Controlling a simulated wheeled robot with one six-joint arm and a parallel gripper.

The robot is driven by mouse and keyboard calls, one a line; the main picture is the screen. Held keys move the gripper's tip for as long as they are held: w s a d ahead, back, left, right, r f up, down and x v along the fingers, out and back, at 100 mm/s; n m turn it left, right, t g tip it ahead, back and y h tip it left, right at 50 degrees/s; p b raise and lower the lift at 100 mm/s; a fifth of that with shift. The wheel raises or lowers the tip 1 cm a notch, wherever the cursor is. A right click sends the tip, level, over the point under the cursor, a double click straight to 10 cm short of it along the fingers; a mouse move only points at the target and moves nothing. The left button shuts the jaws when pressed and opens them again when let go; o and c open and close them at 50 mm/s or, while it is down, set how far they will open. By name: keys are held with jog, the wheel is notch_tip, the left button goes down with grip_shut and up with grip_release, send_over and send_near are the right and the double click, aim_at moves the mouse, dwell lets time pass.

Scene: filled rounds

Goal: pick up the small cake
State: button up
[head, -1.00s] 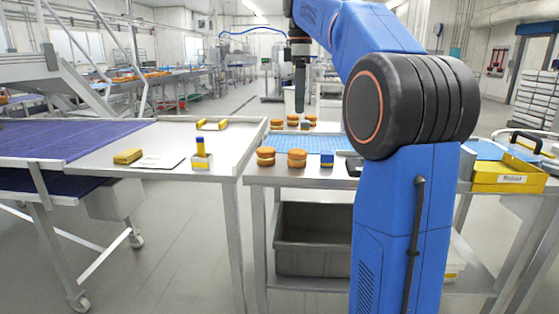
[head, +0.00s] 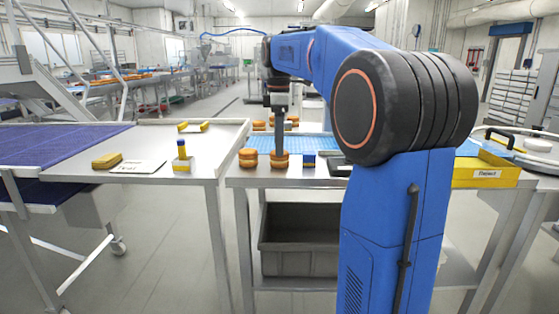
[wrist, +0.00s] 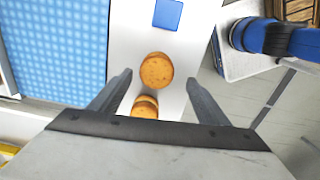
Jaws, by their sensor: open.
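Two small round orange-brown cakes, each with a filling line around its side, stand at the front left of the steel table. They are the left cake (head: 248,158) and the right cake (head: 280,162). My gripper (head: 280,149) points down over the right cake in the head view. In the wrist view my gripper (wrist: 158,76) is open, its fingers apart. The right cake (wrist: 156,70) shows between the fingertips from above, and nothing is held. The left cake (wrist: 145,106) is lower, closer to the gripper's palm. Whether the fingers touch a cake cannot be told.
A small blue block (head: 309,161) stands right of the cakes. More cakes (head: 259,125) stand behind, near the blue dotted mat (head: 311,143). A yellow reject tray (head: 490,176) is at the right. A side table (head: 205,144) with yellow pieces is at the left.

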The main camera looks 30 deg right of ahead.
aim_at(280, 159)
jog(key=shift+w+d+f, duration=0.1)
jog(key=shift+f, duration=1.15)
jog(key=shift+w+d+f, duration=0.1)
jog(key=shift+f, duration=1.15)
jog(key=c, duration=0.8)
